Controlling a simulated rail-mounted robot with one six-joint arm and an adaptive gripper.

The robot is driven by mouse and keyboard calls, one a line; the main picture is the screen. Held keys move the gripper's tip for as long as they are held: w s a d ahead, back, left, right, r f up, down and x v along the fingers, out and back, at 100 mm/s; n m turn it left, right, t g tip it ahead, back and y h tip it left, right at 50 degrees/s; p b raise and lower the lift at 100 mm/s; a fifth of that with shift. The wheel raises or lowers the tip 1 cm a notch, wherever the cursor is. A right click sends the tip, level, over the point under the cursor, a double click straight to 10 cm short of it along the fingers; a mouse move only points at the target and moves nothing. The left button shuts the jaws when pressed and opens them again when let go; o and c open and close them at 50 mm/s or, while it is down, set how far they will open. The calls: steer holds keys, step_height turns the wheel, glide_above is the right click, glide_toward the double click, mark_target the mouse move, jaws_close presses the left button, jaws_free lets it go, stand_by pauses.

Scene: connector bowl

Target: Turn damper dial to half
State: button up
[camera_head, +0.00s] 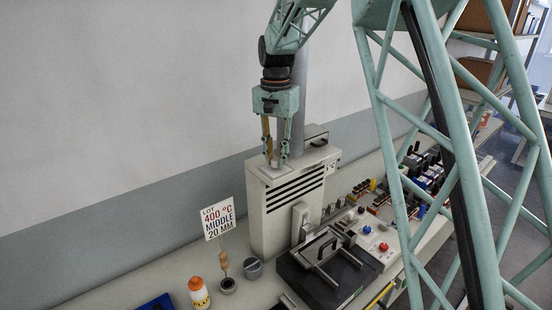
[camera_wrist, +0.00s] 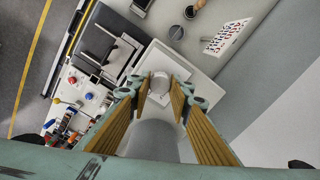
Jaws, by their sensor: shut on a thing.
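A pale round knob, which looks like the damper dial (camera_wrist: 160,82), sits on a light square plate on top of the vented grey-white cabinet (camera_head: 290,213). In the wrist view, my gripper (camera_wrist: 160,90) has its yellow-padded fingers on either side of the knob, closed on it. In the head view, my gripper (camera_head: 276,160) points straight down at the cabinet top, and the fingers largely hide the knob. I cannot read any dial marking or its angle. A sign (camera_head: 218,217) reads LOT 400 °C MIDDLE 20 MM.
A grey duct (camera_head: 298,100) rises close behind my gripper. A black-topped unit with a handle (camera_head: 326,270) stands before the cabinet. A grey knob-like piece (camera_head: 253,268) and an orange-white bottle (camera_head: 199,292) are on the bench. A panel with coloured buttons (camera_head: 372,240) is at right.

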mark_target(276, 160)
steer(key=shift+n, duration=0.4)
steer(key=n, duration=0.3)
steer(key=shift+n, duration=0.4)
steer(key=shift+n+b, duration=0.3)
steer(key=shift+n, duration=1.8)
steer(key=o, duration=0.9)
steer(key=shift+r, duration=0.15)
steer(key=shift+r, duration=5.9)
